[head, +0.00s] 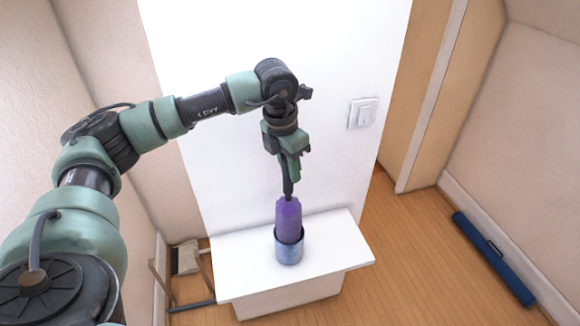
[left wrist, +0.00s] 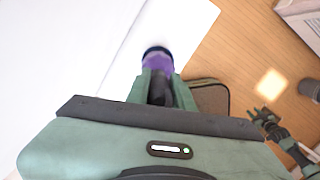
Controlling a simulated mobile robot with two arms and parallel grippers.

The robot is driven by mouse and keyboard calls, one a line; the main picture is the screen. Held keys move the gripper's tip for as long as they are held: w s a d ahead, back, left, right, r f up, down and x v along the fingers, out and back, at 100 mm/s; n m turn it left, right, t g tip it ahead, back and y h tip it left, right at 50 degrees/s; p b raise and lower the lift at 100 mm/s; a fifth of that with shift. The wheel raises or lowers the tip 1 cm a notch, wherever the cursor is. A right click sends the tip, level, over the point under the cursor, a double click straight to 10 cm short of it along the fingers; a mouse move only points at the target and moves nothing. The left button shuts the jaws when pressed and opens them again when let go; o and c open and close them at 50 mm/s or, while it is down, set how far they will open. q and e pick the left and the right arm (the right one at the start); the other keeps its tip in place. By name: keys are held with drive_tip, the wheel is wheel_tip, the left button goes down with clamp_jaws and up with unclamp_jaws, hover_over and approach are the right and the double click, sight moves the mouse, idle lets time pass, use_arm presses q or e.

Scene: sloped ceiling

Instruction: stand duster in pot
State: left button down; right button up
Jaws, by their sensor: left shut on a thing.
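The duster (head: 289,212) has a purple head and a thin dark handle, and stands about upright with its head down. The pot (head: 289,251) is a blue-grey cylinder on a white bench. The lower part of the duster's head is inside the pot's rim and hidden by its wall. My left gripper (head: 288,190) is above the pot, shut on the duster's handle. In the left wrist view the purple head (left wrist: 158,62) shows beyond the fingers, against the pot's dark rim (left wrist: 156,49). My right gripper (left wrist: 264,116) shows small at the lower right of that view; its jaw opening is unclear.
The white bench (head: 240,280) has bare top on both sides of the pot. A white panel with a switch (head: 363,113) rises behind it. A long blue case (head: 493,258) lies by the right wall. A folded frame (head: 187,258) stands left of the bench.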

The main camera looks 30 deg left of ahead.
use_arm(q)
drive_tip(key=shift+f+b, duration=1.4)
drive_tip(key=shift+f, duration=0.6)
drive_tip(key=c, duration=1.1)
unclamp_jaws()
drive_tip(key=shift+c, duration=0.2)
drive_tip(key=shift+r, duration=0.1)
drive_tip(key=r, duration=0.2)
drive_tip(key=r+b, duration=0.1)
drive_tip(key=r, duration=0.1)
drive_tip(key=s+r+b, duration=0.1)
drive_tip(key=r, duration=0.2)
drive_tip(key=shift+a, duration=0.1)
drive_tip(key=shift+r, duration=0.3)
drive_tip(key=shift+s+f, duration=0.15)
